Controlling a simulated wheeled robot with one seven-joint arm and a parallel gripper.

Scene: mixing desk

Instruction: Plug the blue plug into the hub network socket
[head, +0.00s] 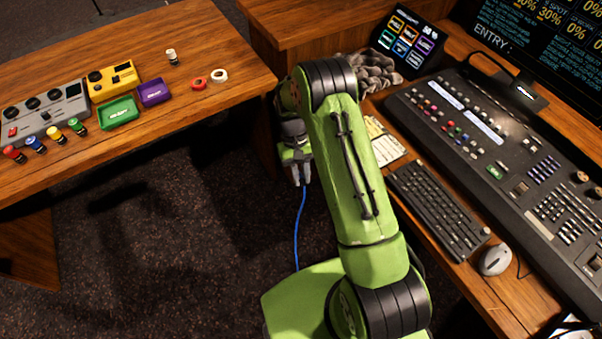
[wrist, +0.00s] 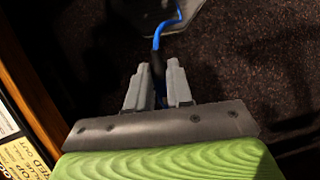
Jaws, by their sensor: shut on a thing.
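My gripper (head: 301,182) hangs over the dark floor in the gap between the two desks. In the wrist view its two grey fingers (wrist: 157,67) are closed on the blue plug (wrist: 160,93), which is mostly hidden between them. A dark sleeve shows at the fingertips, and a blue cable (wrist: 170,27) runs from it. In the head view the cable (head: 298,230) hangs below the gripper towards my base. I cannot make out the hub network socket in either view.
The left desk holds a grey knob box (head: 45,113), a yellow box (head: 112,80), a green tray (head: 118,114), a purple tray (head: 154,93) and small parts. The right desk holds a keyboard (head: 437,208), mouse (head: 495,260) and mixing console (head: 480,130). Carpet lies between.

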